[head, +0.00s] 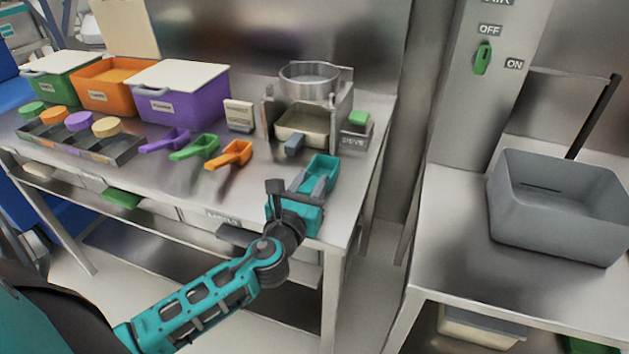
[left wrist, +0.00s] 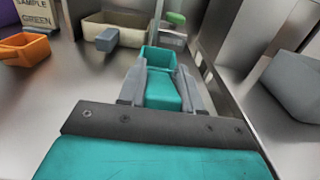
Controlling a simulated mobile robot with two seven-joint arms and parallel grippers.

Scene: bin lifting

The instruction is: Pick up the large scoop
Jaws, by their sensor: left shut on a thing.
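The large scoop (head: 321,170) is teal with a square open bowl. It is at the right end of the steel table in the head view. My left gripper (head: 305,192) is shut on its handle, and the bowl points away from the gripper toward the back. In the left wrist view the scoop (left wrist: 158,60) shows with its handle between the two grey fingers of my left gripper (left wrist: 160,92). I cannot tell whether the scoop touches the table. My right gripper is not in view.
Purple (head: 165,141), green (head: 195,147) and orange (head: 230,154) scoops lie to the left on the table (head: 225,190). A sieve stand (head: 309,100) with a beige tray is behind. A grey bin (head: 560,210) sits on the right bench.

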